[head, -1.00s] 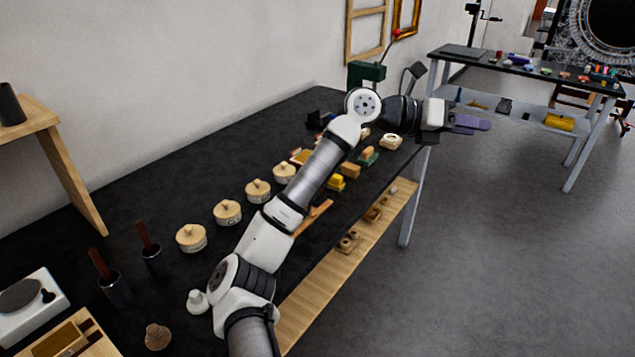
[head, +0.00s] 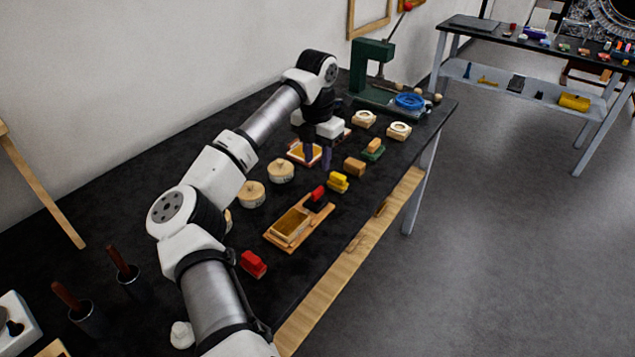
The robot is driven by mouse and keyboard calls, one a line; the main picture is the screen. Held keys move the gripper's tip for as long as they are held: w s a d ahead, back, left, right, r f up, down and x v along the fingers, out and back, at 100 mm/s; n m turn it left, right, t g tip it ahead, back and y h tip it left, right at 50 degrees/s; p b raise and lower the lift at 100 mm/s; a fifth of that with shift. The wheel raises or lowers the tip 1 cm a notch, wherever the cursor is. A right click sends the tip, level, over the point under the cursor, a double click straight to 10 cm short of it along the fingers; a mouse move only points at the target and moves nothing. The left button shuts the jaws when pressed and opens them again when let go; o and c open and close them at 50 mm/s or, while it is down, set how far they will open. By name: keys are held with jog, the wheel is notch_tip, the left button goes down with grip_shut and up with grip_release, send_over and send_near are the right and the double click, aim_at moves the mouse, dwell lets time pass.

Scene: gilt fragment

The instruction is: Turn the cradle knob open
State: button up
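My gripper (head: 318,160) points down over the middle of the black bench. No part is clearly recognisable as the cradle knob. A wooden holder on a flat board (head: 271,238) lies nearer, with a red-topped black block (head: 317,200) at its far end.
Yellow (head: 338,183), brown (head: 355,166) and green-based blocks (head: 373,150) stand right of my gripper. Round wooden pieces (head: 281,170) lie to its left. A green press (head: 371,62) with a blue ring (head: 409,101) stands at the far end. A red block (head: 253,264) lies nearer.

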aim_at(317, 190)
notch_tip(317, 190, down, 10)
jog(key=p, duration=0.2)
jog(key=shift+p, duration=0.4)
jog(key=shift+c, duration=0.2)
jog(key=shift+r, duration=0.1)
grip_shut()
